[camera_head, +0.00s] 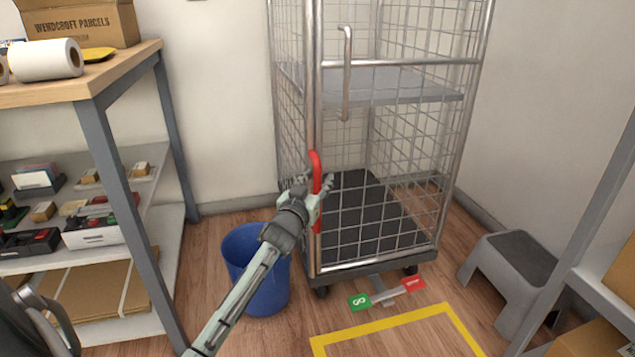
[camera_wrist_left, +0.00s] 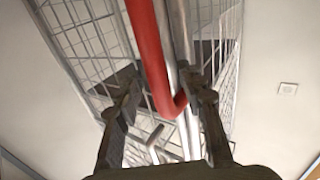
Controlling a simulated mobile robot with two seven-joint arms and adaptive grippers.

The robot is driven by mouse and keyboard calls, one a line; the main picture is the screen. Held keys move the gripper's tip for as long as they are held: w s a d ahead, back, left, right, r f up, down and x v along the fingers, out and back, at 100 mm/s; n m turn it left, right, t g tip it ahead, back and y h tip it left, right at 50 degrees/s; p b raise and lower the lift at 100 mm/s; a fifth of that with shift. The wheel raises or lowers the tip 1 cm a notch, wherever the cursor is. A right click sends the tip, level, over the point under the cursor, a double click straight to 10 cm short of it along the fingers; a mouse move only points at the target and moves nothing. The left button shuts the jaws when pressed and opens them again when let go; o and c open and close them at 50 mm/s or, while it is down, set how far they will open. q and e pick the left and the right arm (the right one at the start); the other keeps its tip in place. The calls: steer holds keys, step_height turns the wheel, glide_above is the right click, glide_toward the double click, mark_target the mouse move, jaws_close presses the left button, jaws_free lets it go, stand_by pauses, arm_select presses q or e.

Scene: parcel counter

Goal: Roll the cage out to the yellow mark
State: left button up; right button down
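The wire roll cage (camera_head: 375,262) stands upright in the corner on small dark castors, behind the yellow mark (camera_head: 380,324) on the floor. A red handle (camera_head: 316,165) is on its front left post; it also shows in the left wrist view (camera_wrist_left: 150,55). My left gripper (camera_head: 318,185) is at this handle. In the left wrist view its two fingers (camera_wrist_left: 163,95) stand apart, one on each side of the handle. I cannot tell whether they touch it. A pedal bar (camera_head: 388,292) with a green and a red end sits low at the cage's front.
A blue bin (camera_head: 262,275) stands left of the cage, below my left arm. A grey step stool (camera_head: 510,275) stands to the right. Shelves flank both sides; the left one (camera_head: 120,75) has a wooden top. The floor inside the yellow mark is clear.

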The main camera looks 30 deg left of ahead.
arm_select(q)
jaws_close()
steer(key=shift+d, duration=0.1)
stand_by(0.5)
